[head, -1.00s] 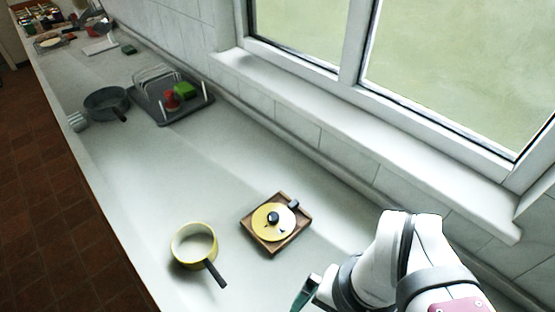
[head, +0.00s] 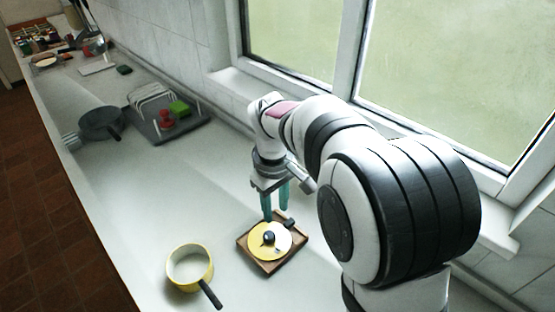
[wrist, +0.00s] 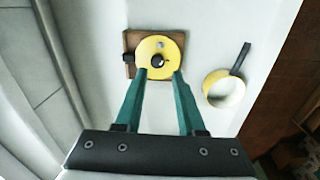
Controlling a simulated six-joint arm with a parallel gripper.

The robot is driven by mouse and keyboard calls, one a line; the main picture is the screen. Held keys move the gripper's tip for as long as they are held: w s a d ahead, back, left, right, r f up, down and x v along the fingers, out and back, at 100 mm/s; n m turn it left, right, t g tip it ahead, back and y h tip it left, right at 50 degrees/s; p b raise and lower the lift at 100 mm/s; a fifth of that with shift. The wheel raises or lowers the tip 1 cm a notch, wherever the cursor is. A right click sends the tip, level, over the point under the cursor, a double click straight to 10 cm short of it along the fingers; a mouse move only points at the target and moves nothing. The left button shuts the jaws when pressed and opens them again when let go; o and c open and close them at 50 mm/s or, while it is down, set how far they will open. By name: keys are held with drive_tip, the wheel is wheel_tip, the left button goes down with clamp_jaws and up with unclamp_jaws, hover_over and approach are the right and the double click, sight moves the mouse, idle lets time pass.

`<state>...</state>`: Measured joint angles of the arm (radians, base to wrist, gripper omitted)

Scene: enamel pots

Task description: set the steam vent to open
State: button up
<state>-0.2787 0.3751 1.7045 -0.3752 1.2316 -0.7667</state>
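A yellow round lid (head: 258,247) with a black centre knob (head: 268,238) lies on a square wooden board (head: 245,253). My gripper (head: 275,213) points down above the lid's far side. In the wrist view its two teal fingers (wrist: 160,74) stand apart with nothing between them, near the knob.
A yellow pot (head: 178,278) with a dark handle stands on the counter left of the board. Farther back are a dark pan (head: 100,123) and a grey drying rack (head: 160,130) with red and green items. The window wall runs along the right. Counter between rack and board is clear.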

sight(278, 247)
drive_tip(key=f, duration=1.5)
drive_tip(key=shift+d, duration=0.25)
clamp_jaws()
drive_tip(key=shift+w, duration=0.1)
idle(0.3)
